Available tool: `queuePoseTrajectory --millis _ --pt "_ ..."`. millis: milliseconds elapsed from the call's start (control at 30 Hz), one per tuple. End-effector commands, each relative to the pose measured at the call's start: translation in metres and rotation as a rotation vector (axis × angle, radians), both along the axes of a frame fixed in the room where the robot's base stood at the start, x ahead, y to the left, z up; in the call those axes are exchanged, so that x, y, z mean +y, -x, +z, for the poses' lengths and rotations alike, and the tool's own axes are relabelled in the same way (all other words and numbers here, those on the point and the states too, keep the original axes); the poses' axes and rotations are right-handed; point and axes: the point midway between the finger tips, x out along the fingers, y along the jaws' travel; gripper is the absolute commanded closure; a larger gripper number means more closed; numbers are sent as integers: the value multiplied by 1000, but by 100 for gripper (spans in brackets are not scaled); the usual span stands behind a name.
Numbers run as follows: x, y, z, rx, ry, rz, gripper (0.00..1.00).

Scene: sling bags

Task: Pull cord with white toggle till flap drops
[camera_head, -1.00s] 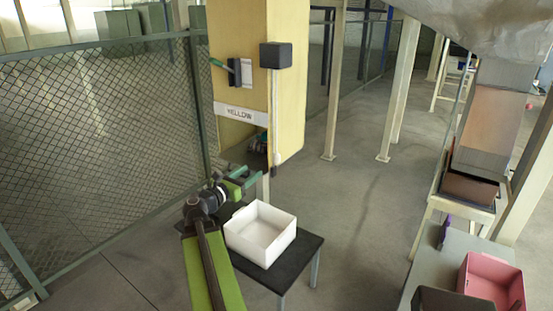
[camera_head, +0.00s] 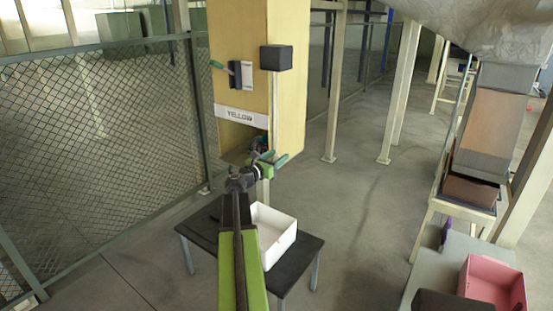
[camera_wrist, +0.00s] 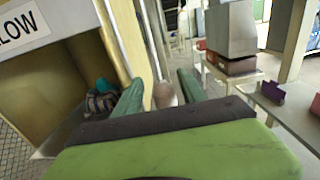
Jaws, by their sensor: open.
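A tall yellow cabinet (camera_head: 240,60) with a "YELLOW" label stands ahead. A thin pale cord (camera_head: 274,105) hangs down its right part from a black box (camera_head: 276,58). My gripper (camera_head: 274,159) is open at the cord's lower end, in front of the cabinet. In the wrist view, a pale rounded piece, apparently the toggle (camera_wrist: 164,95), shows between my two green fingers, with no visible grip on it. A striped and teal bundle (camera_wrist: 100,101) lies in the cabinet's low opening, left of my fingers. I cannot make out the flap clearly.
A white open bin (camera_head: 285,237) stands on a black table (camera_head: 305,262) below the cabinet, partly behind my arm. A green-handled lever (camera_head: 234,74) is on the cabinet. A mesh fence (camera_head: 100,150) is at left; a pink bin (camera_head: 492,283) at lower right. Floor between is clear.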

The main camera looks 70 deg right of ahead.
Motion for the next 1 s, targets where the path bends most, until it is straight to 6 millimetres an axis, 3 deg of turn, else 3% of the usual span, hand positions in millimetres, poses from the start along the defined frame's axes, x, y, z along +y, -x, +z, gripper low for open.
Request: queuePoseTrajectory --millis 267,633,1000 --pt "-1 1 0 0 0 -1 53" --pt "-2 1 0 0 0 0 100" --pt "-2 0 0 1 1 3 100"
